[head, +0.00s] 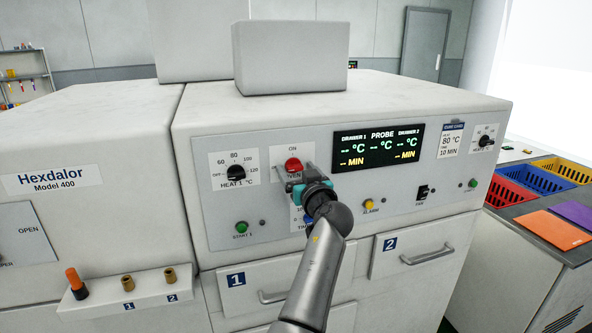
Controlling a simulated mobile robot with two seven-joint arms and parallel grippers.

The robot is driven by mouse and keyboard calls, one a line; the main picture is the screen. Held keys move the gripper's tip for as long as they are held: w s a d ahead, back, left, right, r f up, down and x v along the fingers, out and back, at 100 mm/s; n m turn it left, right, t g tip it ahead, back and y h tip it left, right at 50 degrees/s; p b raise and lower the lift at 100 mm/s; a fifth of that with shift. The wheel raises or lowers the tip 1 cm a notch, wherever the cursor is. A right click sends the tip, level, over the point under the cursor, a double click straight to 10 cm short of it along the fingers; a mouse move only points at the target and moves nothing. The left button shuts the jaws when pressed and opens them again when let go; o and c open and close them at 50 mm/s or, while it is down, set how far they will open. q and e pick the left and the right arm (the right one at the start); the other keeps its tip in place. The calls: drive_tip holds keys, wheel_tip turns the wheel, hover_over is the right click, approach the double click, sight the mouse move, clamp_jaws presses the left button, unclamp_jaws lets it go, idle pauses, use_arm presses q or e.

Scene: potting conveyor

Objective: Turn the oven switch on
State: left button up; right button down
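The oven switch (293,165) is a red knob on the grey control panel, with "ON" printed above it. The label below it is partly hidden by my gripper. My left gripper (296,175) is right at the switch, reaching up from below. Its fingers look spread, one toward each side of the switch; whether they touch it I cannot tell. The teal part of the gripper covers the panel just under the switch. The display (378,146) is lit and shows dashes for the drawers and probe. My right gripper is not in view.
The panel also has a HEAT 1 dial (236,172), a green start button (241,228), a yellow alarm button (369,204) and a black fan switch (422,192). Drawer 1 (249,279) and drawer 2 (405,245) are closed below. Coloured crates (515,190) stand at the right.

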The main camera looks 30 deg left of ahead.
use_arm(q)
clamp_jaws()
idle(0.5)
drive_tip(key=shift+m, duration=0.5)
drive_tip(key=m, duration=0.3)
drive_tip(key=shift+r, duration=0.1)
drive_tip(key=m, duration=0.4)
drive_tip(key=m+p, duration=0.2)
drive_tip(key=m, duration=0.3)
drive_tip(key=shift+r, duration=0.1)
drive_tip(key=m+p, duration=0.2)
drive_tip(key=m, duration=0.3)
drive_tip(key=shift+p, duration=0.3)
